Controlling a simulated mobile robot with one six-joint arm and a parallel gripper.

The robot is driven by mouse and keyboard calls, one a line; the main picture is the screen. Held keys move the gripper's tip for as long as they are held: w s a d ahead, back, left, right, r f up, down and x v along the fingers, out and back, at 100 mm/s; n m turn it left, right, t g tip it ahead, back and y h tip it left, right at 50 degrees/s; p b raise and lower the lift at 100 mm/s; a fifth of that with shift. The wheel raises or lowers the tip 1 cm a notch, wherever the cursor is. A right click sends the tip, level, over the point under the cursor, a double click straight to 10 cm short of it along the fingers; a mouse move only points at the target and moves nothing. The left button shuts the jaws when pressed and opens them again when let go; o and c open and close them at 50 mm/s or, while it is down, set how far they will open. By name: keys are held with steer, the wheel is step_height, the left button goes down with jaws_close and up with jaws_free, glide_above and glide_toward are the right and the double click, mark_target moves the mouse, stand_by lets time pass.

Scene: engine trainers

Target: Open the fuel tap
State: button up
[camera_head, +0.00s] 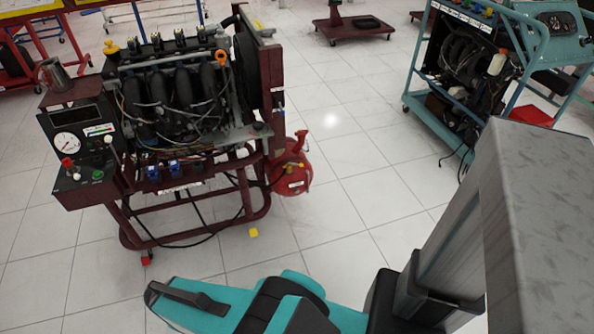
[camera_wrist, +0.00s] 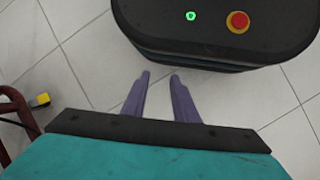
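A round red fuel tank (camera_head: 291,176) hangs low at the right side of the near engine trainer (camera_head: 180,95). A small yellow-orange fitting, possibly the fuel tap (camera_head: 301,166), shows on it, too small to tell its position. My gripper (camera_wrist: 160,76) shows in the wrist view with two purple-grey fingers apart and nothing between them. It is over the floor beside my own base, well away from the tank. In the head view my teal arm lies in front of the trainer, and the fingers cannot be made out.
The trainer's control box (camera_head: 82,145) with a gauge is at its left. A teal-framed trainer (camera_head: 465,60) stands at upper right. Tiled floor (camera_head: 365,160) between them is clear.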

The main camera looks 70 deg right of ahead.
steer(key=w+d+f+m+h+b, duration=0.1)
steer(key=w+d+h+b, duration=0.2)
steer(key=d, duration=0.8)
steer(key=w+d+h+b, duration=0.1)
steer(key=w+d+b, duration=0.4)
steer(key=d, duration=0.5)
steer(key=w+d+f+m+h+b, duration=0.15)
steer(key=d+b, duration=0.35)
steer(key=d, duration=0.6)
steer(key=s+d+r+m+g+h+b, duration=0.1)
steer(key=d+r+b, duration=0.5)
steer(key=d, duration=0.8)
steer(key=s+d+r+m+g+h+b, duration=0.2)
steer(key=s+d+r+g+h+b, duration=0.2)
steer(key=d+r, duration=0.5)
steer(key=s+d+b, duration=0.1)
steer(key=d, duration=0.4)
steer(key=shift+s+d+h+b, duration=0.15)
steer(key=shift+d+h+b, duration=0.1)
steer(key=shift+h+b, duration=0.15)
steer(key=shift+m, duration=0.25)
steer(key=b+x, duration=0.4)
steer(key=x, duration=0.9)
steer(key=shift+s+d, duration=0.2)
steer(key=shift+s, duration=0.1)
